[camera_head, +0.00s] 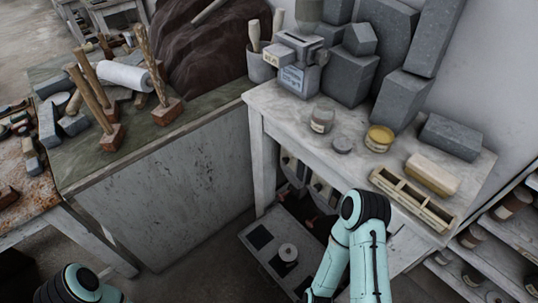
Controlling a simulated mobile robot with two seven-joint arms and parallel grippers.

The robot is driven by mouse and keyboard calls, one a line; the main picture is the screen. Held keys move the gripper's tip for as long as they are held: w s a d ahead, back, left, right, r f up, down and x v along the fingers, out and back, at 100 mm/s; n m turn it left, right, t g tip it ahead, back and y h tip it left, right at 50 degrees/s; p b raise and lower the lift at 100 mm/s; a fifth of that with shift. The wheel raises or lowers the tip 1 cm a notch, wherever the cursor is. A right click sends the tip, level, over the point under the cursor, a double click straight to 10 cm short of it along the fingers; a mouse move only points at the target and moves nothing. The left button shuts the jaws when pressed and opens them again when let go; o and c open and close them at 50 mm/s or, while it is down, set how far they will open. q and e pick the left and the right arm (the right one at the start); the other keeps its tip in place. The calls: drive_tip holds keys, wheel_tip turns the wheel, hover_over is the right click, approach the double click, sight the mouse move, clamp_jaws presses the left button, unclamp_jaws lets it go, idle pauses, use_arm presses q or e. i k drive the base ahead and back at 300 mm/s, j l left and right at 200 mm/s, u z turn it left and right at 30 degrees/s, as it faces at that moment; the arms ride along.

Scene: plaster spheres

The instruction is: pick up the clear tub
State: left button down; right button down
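A clear tub (321,119) with a pale label band stands upright on the white worktop, left of a yellow-topped tub (379,138). A small grey round lid or disc (342,145) lies in front of it. Nothing touches the clear tub as far as I can see. My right arm shows at the lower centre, in front of the worktop, but its gripper is out of view. Only a part of my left arm shows at the bottom left, and its gripper is also out of view.
The worktop (283,110) also holds grey stone blocks (349,77), a grey machine, a cream block (433,174) and a wooden divided tray (412,197). Shelves with pots stand at right. A green-topped bench (190,103) with wooden mallets stands at left.

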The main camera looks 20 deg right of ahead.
sight(284, 263)
drive_tip(key=k+l+z, duration=0.1)
drive_tip(key=k+z, duration=0.25)
drive_tip(key=k+l+z, duration=0.1)
drive_tip(key=z, duration=0.25)
